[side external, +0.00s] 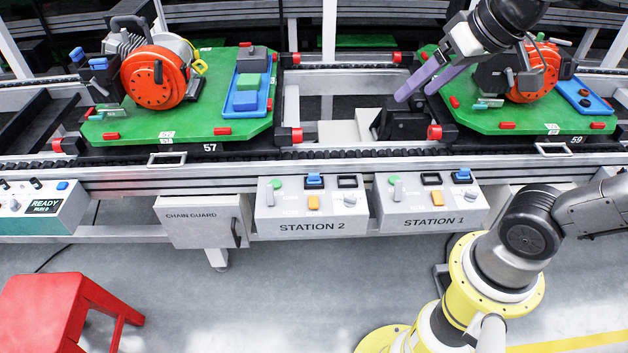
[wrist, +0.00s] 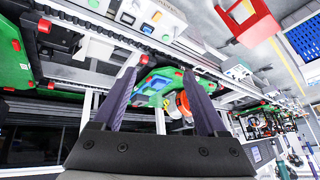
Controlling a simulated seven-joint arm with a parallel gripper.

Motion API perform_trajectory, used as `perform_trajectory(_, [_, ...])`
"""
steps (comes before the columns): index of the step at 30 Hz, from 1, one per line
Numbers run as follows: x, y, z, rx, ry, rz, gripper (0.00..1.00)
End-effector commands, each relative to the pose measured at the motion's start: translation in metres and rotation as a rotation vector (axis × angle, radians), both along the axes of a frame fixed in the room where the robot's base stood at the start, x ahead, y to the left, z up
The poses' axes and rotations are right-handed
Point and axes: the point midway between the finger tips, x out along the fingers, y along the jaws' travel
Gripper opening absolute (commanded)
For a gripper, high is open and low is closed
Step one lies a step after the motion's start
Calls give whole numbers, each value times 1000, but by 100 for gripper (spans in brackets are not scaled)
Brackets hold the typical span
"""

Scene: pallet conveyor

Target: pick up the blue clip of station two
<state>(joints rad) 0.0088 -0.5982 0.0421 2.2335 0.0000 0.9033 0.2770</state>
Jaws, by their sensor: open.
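The blue clip of station two (side external: 314,180) is a small blue piece in the left black frame on top of the grey STATION 2 box (side external: 312,208). An empty-looking black frame (side external: 347,181) is to its right. Another blue clip (side external: 463,174) sits on the STATION 1 box (side external: 431,207). My gripper (side external: 415,93) is open, its purple fingers above the conveyor gap between the two green pallets. It is up and right of the station two clip, well apart from it.
Pallet 57 (side external: 180,130) carries an orange motor (side external: 153,77) and a blue tray with blocks. Pallet 59 (side external: 500,118), with another orange motor (side external: 532,72), is close to my fingers. A chain guard box (side external: 203,218) and a red stool (side external: 65,305) are at left.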

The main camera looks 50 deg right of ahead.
Motion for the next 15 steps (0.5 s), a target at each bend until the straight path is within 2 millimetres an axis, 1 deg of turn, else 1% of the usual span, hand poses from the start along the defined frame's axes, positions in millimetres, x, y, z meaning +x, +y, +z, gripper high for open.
perform_trajectory(1, [18, -1, 5, 15, 12, -29, 75])
perform_trajectory(4, [54, -4, 11, 47, 36, -90, 75])
perform_trajectory(8, [108, -11, 8, 86, 80, -176, 75])
perform_trajectory(9, [125, -14, 4, 96, 97, -201, 75])
perform_trajectory(11, [150, -17, -5, 110, 122, -237, 75])
perform_trajectory(12, [167, -20, -13, 119, 139, -261, 75])
perform_trajectory(14, [190, -25, -27, 130, 166, -295, 75])
perform_trajectory(15, [205, -28, -39, 136, 187, -316, 75])
